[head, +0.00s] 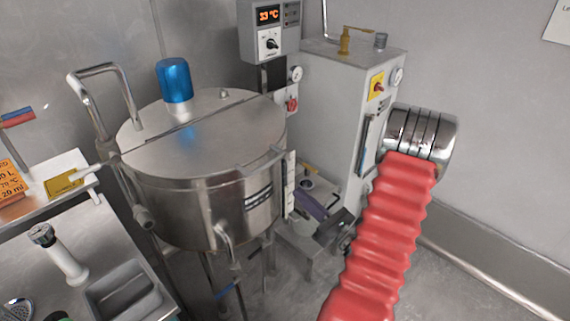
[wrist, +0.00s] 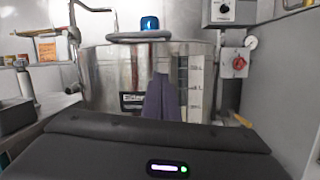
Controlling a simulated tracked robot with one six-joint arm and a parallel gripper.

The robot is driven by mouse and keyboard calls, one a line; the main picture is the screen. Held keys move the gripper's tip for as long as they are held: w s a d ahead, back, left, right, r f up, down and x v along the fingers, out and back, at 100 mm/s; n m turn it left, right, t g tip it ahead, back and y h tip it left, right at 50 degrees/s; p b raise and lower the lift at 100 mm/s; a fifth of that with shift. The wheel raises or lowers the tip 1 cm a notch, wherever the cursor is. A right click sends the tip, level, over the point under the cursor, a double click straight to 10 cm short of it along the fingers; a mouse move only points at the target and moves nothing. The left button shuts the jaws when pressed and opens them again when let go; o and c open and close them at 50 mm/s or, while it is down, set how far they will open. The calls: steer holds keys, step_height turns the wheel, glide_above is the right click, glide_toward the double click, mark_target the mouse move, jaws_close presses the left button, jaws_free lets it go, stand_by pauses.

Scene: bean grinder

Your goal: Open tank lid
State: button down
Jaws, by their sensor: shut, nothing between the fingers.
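The steel tank (head: 205,205) stands left of centre in the head view. Its round lid (head: 225,130) lies flat and closed on top, with a seam across it and a blue cap (head: 174,80) at the back. In the wrist view the tank (wrist: 115,75) fills the middle, with a grey bar (wrist: 140,38) along its top edge. My gripper (head: 300,192), with purple fingers, is low at the tank's right side, below lid level. The fingers (wrist: 162,80) are shut and empty, pointing at the tank wall beside the white level scale (wrist: 196,85). Whether they touch the tank is unclear.
A bent steel pipe (head: 100,75) rises at the tank's left. A grey cabinet (head: 335,110) and a temperature control box (head: 268,30) stand behind and right. A steel counter with a grey tray (head: 125,292) is at the lower left. Open floor shows at the lower right.

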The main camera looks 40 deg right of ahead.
steer(key=shift+s+d+f, duration=0.15)
steer(key=shift+s+d, duration=0.05)
steer(key=shift+d, duration=0.15)
steer(key=shift+w, duration=0.15)
steer(key=x, duration=0.3)
steer(key=r+x, duration=0.1)
steer(key=x, duration=0.2)
steer(key=r+x, duration=0.1)
steer(key=x, duration=0.3)
steer(key=shift+d, duration=0.25)
steer(key=shift+d+r, duration=0.2)
steer(key=shift+r, duration=0.8)
